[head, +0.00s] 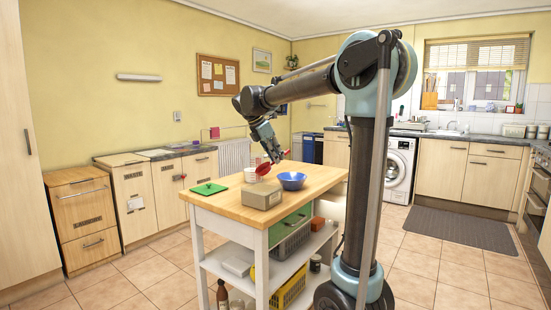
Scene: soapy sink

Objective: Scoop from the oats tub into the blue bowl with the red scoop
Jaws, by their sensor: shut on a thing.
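The blue bowl (292,181) sits upright on the wooden top of the island, right of the middle. A white tub (250,175), which I take to be the oats tub, stands to its left; its contents are too small to make out. My gripper (276,157) points down above the tub and bowl, shut on the red scoop (263,169). The scoop's red head shows at the tub's upper right, left of the bowl. I cannot tell whether it touches the tub or holds any oats.
A grey-beige box (262,196) stands in front of the tub and bowl. A green lid or board (208,188) lies at the left of the wooden island top (222,206). The top's right end is clear. Shelves below hold a yellow crate (289,290) and other items.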

